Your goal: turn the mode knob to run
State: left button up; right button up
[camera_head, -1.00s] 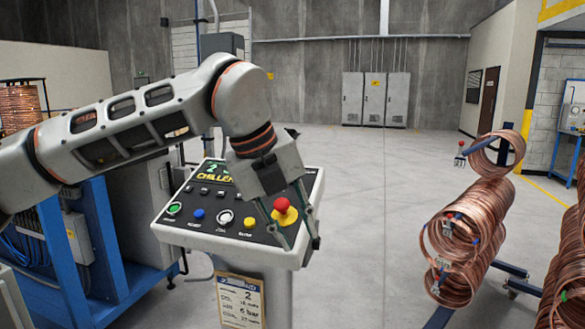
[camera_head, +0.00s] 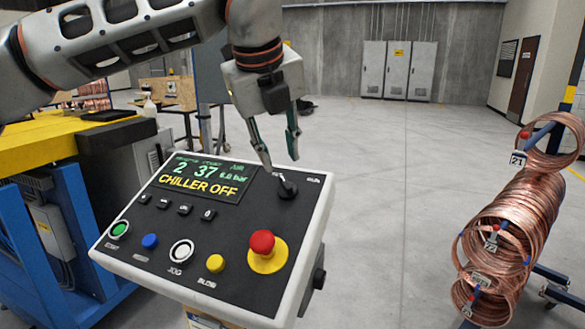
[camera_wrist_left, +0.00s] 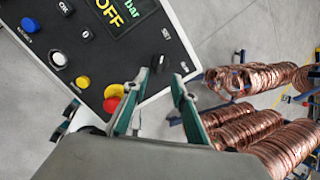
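The control panel (camera_head: 225,255) tilts toward me in the head view. Its screen (camera_head: 204,184) reads "CHILLER OFF". A small black knob (camera_head: 288,190) sits at the panel's upper right, with small labels near it. My left gripper (camera_head: 281,166) is above this knob with its fingers apart, one fingertip close to the knob's left side. In the left wrist view the knob (camera_wrist_left: 160,63) shows just beyond and between the open fingertips (camera_wrist_left: 158,82). I cannot tell whether a finger touches it. My right gripper is in neither view.
A red emergency button (camera_head: 262,243) on a yellow base stands up below the knob. Green, blue, white and yellow buttons (camera_head: 181,251) line the panel's front. Copper coils (camera_head: 510,230) stand to the right, with open floor between. A blue and yellow frame (camera_head: 50,200) stands left.

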aim_at(285, 182)
pick_arm(q)
jog(key=shift+p+x, duration=0.35)
jog(key=shift+x, duration=3.55)
grip_shut()
